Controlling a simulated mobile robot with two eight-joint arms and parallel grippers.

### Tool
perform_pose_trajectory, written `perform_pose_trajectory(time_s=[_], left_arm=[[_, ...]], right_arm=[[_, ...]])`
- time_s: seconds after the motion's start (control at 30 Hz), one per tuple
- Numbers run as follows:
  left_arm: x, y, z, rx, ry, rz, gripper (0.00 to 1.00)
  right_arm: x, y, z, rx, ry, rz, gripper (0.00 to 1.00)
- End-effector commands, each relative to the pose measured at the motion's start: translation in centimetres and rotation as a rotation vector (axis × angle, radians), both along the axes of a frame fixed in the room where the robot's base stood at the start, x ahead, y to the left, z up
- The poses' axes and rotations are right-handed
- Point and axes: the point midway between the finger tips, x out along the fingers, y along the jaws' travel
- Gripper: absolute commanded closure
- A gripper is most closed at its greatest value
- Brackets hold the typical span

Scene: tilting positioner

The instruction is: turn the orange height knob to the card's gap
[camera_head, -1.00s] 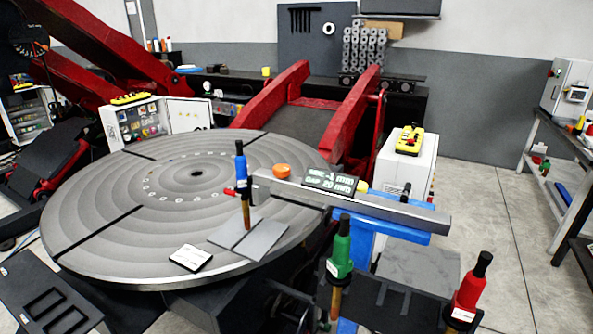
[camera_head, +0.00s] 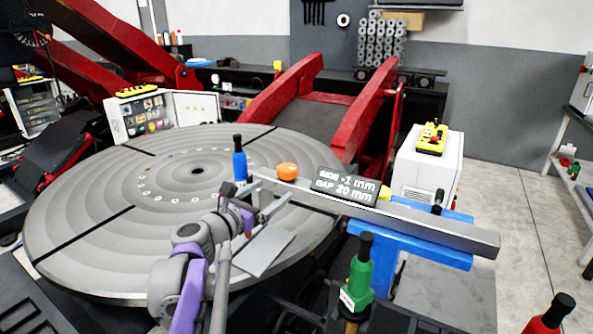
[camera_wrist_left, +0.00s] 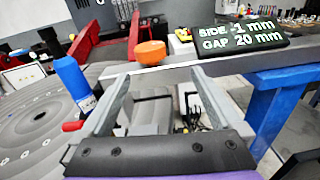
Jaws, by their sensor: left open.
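The orange knob (camera_head: 287,171) sits on the grey bar (camera_head: 425,222) over the turntable's edge; it also shows in the left wrist view (camera_wrist_left: 150,53). Beside it, a dark display (camera_head: 345,187) reads SIDE -1 mm, GAP 20 mm. A blue-bodied torch (camera_head: 240,165) stands upright left of the knob. My left gripper (camera_head: 272,195) is open and empty, just in front of the bar. In the left wrist view the knob lies beyond the fingertips, apart from them. The white card is hidden, apparently behind my left arm. My right gripper is out of view.
The round grey turntable (camera_head: 90,215) fills the left, with a flat grey plate (camera_head: 262,252) at its near edge. A blue support (camera_head: 385,250) carries the bar. Green (camera_head: 360,275) and red (camera_head: 548,318) tools stand in front. A white cabinet (camera_head: 425,165) stands behind.

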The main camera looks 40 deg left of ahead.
Motion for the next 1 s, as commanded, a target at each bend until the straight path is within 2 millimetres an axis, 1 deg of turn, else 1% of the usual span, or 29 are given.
perform_pose_trajectory(time_s=[0.03,0.1,0.17,0.27,0.5,0.6,0.7,0.83,1.0], left_arm=[[-0.1,0.9,0.3,-0.034,-0.017,0.018,0.02],[0.1,1.4,0.6,-0.061,-0.032,0.029,0.02],[0.7,1.6,0.7,-0.07,-0.037,0.031,0.02],[2.2,1.6,0.8,-0.07,-0.036,0.029,0.02],[6.9,2.0,0.8,-0.067,-0.036,0.027,0.02],[8.5,2.1,0.7,-0.066,-0.035,0.027,0.02],[9.6,2.3,0.7,-0.066,-0.035,0.028,0.02],[10.4,2.3,0.7,-0.066,-0.035,0.028,0.02],[10.6,2.4,0.6,-0.065,-0.034,0.029,0.02]], right_arm=[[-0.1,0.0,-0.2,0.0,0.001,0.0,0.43],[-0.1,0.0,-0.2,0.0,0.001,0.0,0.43],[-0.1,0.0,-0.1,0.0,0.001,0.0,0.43],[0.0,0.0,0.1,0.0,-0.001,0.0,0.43],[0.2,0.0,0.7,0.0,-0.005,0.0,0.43],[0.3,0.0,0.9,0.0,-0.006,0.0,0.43],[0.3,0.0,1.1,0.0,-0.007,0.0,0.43],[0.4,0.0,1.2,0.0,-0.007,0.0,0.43],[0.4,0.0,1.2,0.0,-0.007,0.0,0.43]])
